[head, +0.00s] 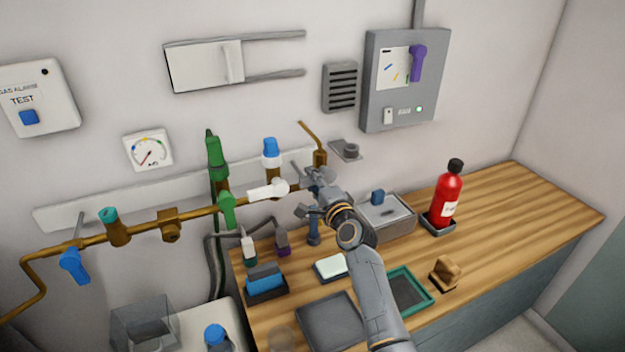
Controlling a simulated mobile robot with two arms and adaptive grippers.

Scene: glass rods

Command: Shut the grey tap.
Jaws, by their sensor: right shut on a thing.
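A brass pipe (140,229) runs along the wall and carries several taps. At its right end is a brass fitting (320,158), largely behind my right gripper. My right gripper (314,180) reaches up from the bottom right and is shut at this end of the pipe. What it holds appears to be the grey tap's handle, but the jaws hide most of it and its angle cannot be told. The white lever (266,190) of the blue-topped tap (271,152) lies just left of the gripper. My left gripper is not in view.
A green tap (216,152) and a blue tap handle (74,266) are farther left on the pipe. Below, the wooden bench (520,215) holds a grey box (386,222), a red bottle (448,196) and trays. The bench's right side is clear.

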